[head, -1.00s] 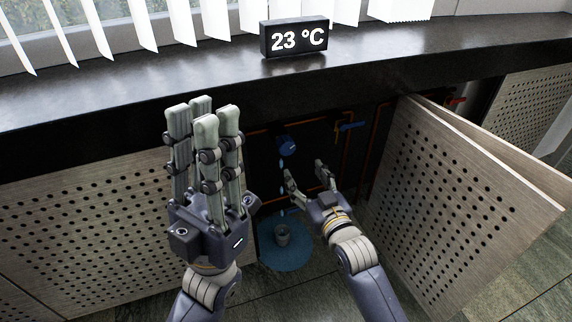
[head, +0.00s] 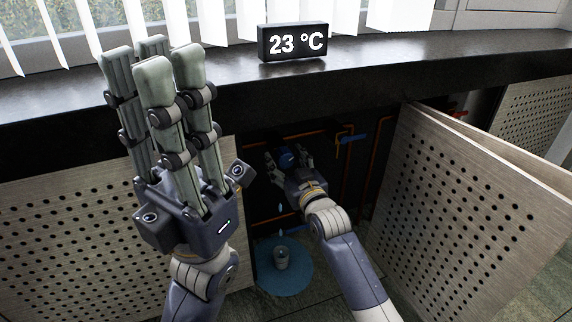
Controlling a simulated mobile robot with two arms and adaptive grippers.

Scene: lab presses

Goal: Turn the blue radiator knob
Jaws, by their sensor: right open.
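The round blue radiator knob (head: 287,157) is inside the dark open cabinet under the sill. My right gripper (head: 289,158) reaches into the cabinet and has its open fingers on both sides of the knob. Part of the knob is hidden by the fingers, and I cannot tell whether they touch it. My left gripper (head: 154,58) is raised in front of the sill at the left, with its long fingers pointing up and nothing seen in them. I cannot tell whether it is open or shut.
A display (head: 292,42) reading 23 °C stands on the black sill (head: 400,70). Drops fall towards a cup (head: 281,257) in a blue puddle (head: 265,280). An open perforated door (head: 455,200) bounds the right side.

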